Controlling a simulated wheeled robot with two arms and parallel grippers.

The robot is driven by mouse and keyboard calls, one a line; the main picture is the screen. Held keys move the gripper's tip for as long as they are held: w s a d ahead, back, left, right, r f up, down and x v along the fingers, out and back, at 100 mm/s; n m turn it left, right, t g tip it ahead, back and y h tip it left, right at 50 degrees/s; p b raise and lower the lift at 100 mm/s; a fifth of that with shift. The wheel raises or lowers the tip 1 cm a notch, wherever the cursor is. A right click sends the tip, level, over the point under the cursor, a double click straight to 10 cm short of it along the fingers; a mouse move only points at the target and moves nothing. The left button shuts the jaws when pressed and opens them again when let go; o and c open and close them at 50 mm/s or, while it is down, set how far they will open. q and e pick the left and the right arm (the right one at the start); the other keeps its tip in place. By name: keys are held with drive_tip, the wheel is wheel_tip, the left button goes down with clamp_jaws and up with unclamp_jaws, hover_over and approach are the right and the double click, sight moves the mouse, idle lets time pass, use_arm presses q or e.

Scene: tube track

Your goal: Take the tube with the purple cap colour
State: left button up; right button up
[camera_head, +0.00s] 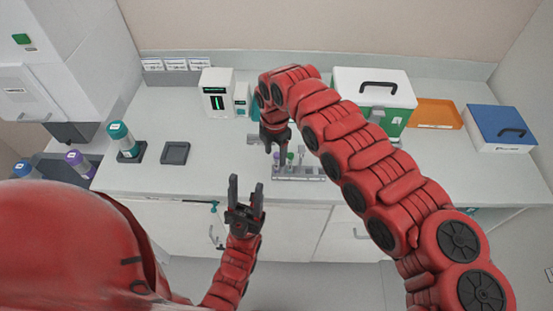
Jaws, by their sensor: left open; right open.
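A purple-capped tube (74,157) stands at the far left, partly hidden behind my red body, with a blue-capped tube (23,169) beside it. A teal-capped tube (120,135) stands tilted in a dark square holder on the counter. In a grey rack (300,174) at the middle are small tubes, one with a purplish cap (277,156) and one with a green cap (290,157). My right gripper (277,150) is open, pointing down just over the rack's left part. Whether it touches a tube is unclear. My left gripper (246,183) is open and empty, in front of the counter edge, pointing up.
An empty dark square holder (175,153) sits on the counter. At the back stand a white box (217,95), a white and green box (372,88), an orange tray (436,114) and a blue-lidded box (500,128).

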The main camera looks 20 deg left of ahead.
sight(277, 163)
drive_tip(key=shift+s+f, duration=0.1)
drive_tip(key=shift+f, duration=0.05)
drive_tip(key=f+p, duration=0.3)
drive_tip(key=f, duration=0.1)
drive_tip(key=shift+w+f, duration=0.1)
drive_tip(key=shift+w, duration=0.15)
drive_tip(key=shift+d+f, duration=0.15)
drive_tip(key=shift+f, duration=0.4)
clamp_jaws()
